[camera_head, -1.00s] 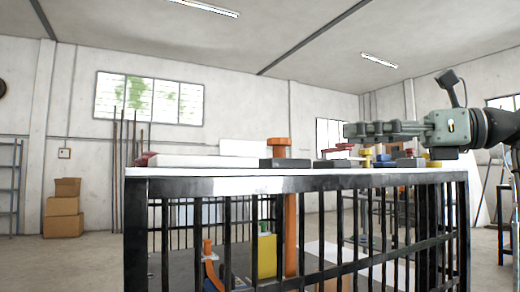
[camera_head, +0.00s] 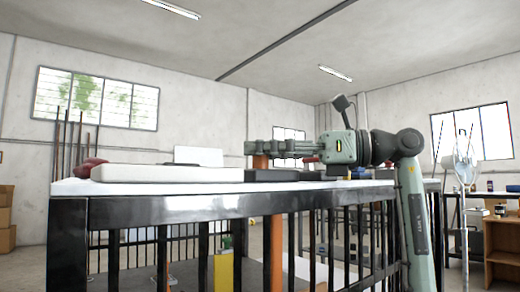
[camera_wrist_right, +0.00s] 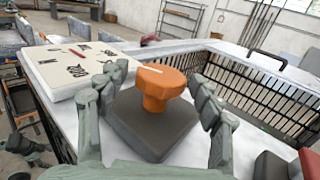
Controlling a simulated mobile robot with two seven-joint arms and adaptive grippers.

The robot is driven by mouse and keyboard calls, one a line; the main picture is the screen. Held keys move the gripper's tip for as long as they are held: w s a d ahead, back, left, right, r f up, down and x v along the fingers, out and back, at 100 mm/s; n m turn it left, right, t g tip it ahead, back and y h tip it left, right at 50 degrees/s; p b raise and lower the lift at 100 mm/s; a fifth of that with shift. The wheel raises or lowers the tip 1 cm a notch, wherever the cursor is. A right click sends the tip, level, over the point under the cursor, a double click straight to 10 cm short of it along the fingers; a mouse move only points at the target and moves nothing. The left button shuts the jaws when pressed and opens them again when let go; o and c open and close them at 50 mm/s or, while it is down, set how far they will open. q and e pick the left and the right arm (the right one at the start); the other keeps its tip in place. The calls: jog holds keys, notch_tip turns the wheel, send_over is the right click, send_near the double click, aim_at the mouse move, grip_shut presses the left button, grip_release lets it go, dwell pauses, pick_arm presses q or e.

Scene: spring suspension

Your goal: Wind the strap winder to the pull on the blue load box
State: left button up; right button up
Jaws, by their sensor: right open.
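An orange lobed knob (camera_wrist_right: 160,86) with a white line on top stands on a dark grey square base (camera_wrist_right: 150,125) on the bench; I take it for the strap winder. My right gripper is open, with one finger on each side of the knob in the right wrist view (camera_wrist_right: 158,78); I cannot tell whether they touch it. In the head view the right gripper (camera_head: 264,149) lies level just above the bench top and hides most of the knob. A white plate (camera_wrist_right: 75,65) with numbers and a red pointer lies beside the base. No load box is clearly identifiable. My left gripper is out of view.
The white bench top (camera_head: 130,187) sits on a black barred frame (camera_head: 68,245). An orange post (camera_head: 277,250) and a yellow panel (camera_head: 223,272) show under it. A red object (camera_wrist_right: 272,166) lies right of the knob's base. A dark handle (camera_wrist_right: 268,58) stands on the far rim.

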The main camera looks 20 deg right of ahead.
jog(key=shift+w+a, duration=0.25)
jog(key=shift+a, duration=0.1)
jog(key=c, duration=1.2)
jog(key=m+t+h, duration=0.2)
jog(key=shift+d+t, duration=0.1)
jog(key=shift+t, duration=0.3)
jog(key=shift+m+t+h, duration=1.6)
jog(key=shift+m+h, duration=0.1)
jog(key=shift+h, duration=0.2)
jog(key=o, duration=1.2)
jog(key=shift+s, duration=0.1)
jog(key=v, duration=1.2)
